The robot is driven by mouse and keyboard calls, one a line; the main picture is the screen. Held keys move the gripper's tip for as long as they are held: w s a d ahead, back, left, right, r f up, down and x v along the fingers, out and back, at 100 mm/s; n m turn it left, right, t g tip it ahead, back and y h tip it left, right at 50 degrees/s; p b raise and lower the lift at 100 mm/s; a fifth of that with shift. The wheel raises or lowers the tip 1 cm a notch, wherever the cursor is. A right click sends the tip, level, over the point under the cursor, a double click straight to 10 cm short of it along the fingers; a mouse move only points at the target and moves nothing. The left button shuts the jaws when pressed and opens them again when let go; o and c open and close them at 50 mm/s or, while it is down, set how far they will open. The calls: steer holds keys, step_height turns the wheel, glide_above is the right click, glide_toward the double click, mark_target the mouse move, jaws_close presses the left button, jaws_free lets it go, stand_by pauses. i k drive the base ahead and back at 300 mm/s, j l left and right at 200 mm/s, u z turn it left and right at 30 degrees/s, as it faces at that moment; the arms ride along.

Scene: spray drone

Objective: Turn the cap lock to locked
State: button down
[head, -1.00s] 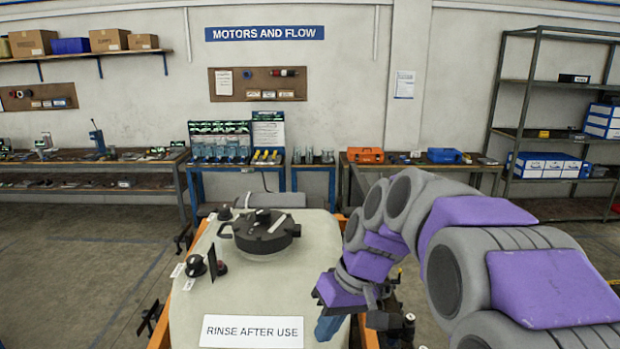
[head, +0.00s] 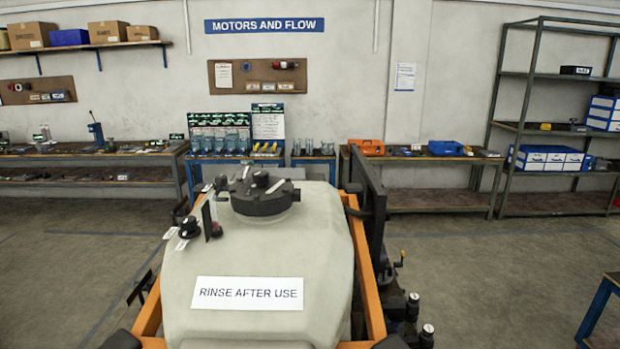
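A pale tank (head: 258,250) in an orange frame stands in front of me, with a "RINSE AFTER USE" label on its near face. A round black cap (head: 262,197) with a bar handle sits on top of the tank. A black knob (head: 189,227) and a thin dark upright plate (head: 207,219) stand on the tank's left side, with small white tags beside the knob. Which of these is the cap lock, and how it is set, I cannot tell at this size. My arm and gripper are not in view.
The orange frame (head: 366,270) runs along the tank's sides, with a dark upright panel (head: 370,205) and black fittings at its right. Workbenches (head: 420,168) and a shelf rack (head: 560,110) line the back wall.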

mark_target(261, 177)
steer(key=k+j, duration=0.1)
steer(key=j, duration=0.7)
steer(key=k+j, duration=0.15)
steer(key=j, duration=0.25)
steer(key=k+j, duration=0.1)
steer(key=j, duration=0.35)
